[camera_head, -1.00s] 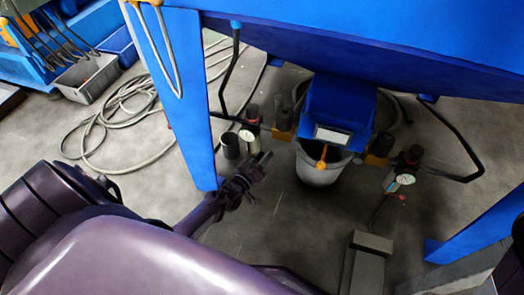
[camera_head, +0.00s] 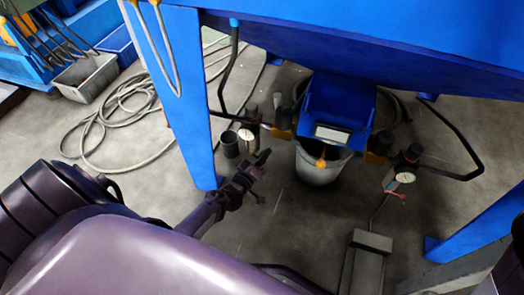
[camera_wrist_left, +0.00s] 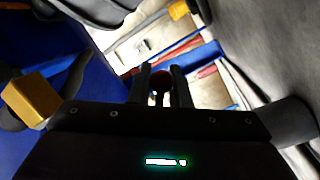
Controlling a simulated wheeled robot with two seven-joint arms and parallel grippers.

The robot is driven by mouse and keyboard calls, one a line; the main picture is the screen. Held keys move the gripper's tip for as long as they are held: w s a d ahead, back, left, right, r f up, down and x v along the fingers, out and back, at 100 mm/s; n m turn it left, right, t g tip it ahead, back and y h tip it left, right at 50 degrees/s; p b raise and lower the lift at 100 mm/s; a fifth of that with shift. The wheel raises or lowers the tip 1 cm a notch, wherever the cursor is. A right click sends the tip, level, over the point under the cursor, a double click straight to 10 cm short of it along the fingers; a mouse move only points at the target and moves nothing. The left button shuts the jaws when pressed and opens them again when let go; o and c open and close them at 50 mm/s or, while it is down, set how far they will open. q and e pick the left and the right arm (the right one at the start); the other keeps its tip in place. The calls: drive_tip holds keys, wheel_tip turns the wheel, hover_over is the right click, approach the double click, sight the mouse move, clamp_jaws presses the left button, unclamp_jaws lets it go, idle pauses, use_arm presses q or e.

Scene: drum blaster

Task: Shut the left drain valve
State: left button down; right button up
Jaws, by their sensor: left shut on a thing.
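My left gripper (camera_head: 262,158) is beside the left gauge and valve fittings (camera_head: 247,135), low under the blue cabinet. In the left wrist view its two dark fingers (camera_wrist_left: 163,82) are shut on a small dark red round knob (camera_wrist_left: 161,79), which I take to be the left drain valve's handle. In the head view the knob cannot be made out, and I cannot tell the valve's position. The right-hand gauge (camera_head: 405,178) with its dark fitting stands on the other side of the bucket. My right gripper is not in view.
A grey bucket (camera_head: 318,172) stands under the blue chute (camera_head: 338,100). A blue leg (camera_head: 190,100) rises close to my left forearm. A grey pedal-like box (camera_head: 368,262) is on the floor at right. A coiled hose (camera_head: 115,125) lies at left.

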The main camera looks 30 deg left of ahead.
use_arm(q)
drive_tip(key=n, duration=0.2)
drive_tip(key=r+n+t+y, duration=0.1)
drive_tip(key=n, duration=0.2)
drive_tip(key=r+n, duration=0.1)
drive_tip(key=n, duration=0.2)
drive_tip(key=shift+w+d+r+t+y, duration=0.1)
drive_tip(key=shift+d+r+t+y, duration=0.2)
drive_tip(key=shift+y, duration=0.1)
drive_tip(key=c, duration=1.4)
unclamp_jaws()
